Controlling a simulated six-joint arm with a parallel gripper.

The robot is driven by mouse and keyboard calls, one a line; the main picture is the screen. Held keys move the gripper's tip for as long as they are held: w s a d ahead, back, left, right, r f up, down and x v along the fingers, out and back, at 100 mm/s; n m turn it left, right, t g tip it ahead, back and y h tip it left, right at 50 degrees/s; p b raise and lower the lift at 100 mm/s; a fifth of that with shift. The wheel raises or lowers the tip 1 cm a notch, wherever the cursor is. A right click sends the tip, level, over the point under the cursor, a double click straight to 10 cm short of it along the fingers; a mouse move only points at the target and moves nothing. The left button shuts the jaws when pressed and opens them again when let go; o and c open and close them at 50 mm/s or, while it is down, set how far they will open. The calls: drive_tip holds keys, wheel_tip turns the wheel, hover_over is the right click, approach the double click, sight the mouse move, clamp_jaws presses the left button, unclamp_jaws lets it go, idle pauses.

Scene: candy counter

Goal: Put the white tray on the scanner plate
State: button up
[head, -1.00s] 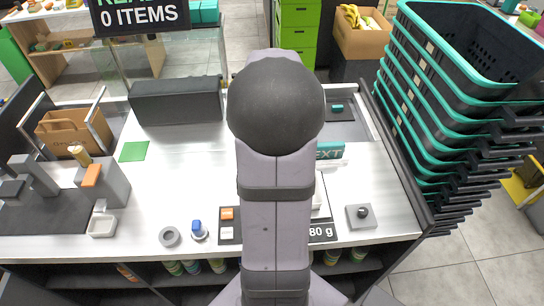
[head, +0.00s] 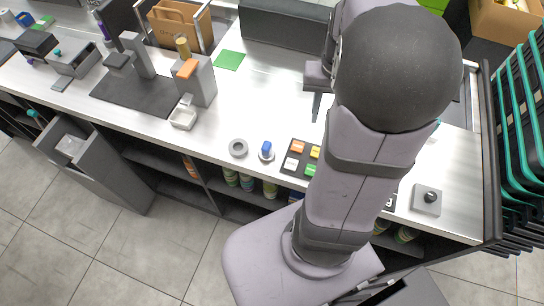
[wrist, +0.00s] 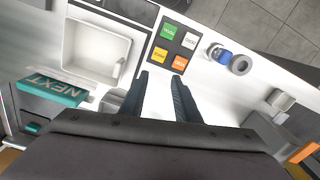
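A white square tray (wrist: 97,50) with a raised rim shows in the wrist view, left of my fingers, beside the keypad. In the head view my arm hides that spot. A smaller white dish (head: 183,117) sits at the foot of a grey block with an orange top. A dark flat plate (head: 135,92) with a grey post lies at the left of the counter; I take it for the scanner plate. My gripper (wrist: 163,78) has its two dark fingers apart, with only bare white counter showing between them. In the head view my gripper (head: 318,100) is above the counter, left of my arm.
A keypad (wrist: 174,46) with coloured keys, a blue-topped knob (head: 266,151) and a grey ring (head: 238,148) line the front edge. A teal NEXT sign (wrist: 52,88) stands near the tray. Stacked baskets (head: 520,130) are at the right.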

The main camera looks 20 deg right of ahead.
drive_tip(key=s+a+f+n, duration=0.2)
drive_tip(key=a+n, duration=0.1)
drive_tip(key=a, duration=0.6)
drive_tip(key=s+a+f+n, duration=0.2)
drive_tip(key=a+f+n, duration=0.1)
drive_tip(key=a, duration=0.5)
drive_tip(key=shift+a+f, duration=0.3)
drive_tip(key=shift+a, duration=0.05)
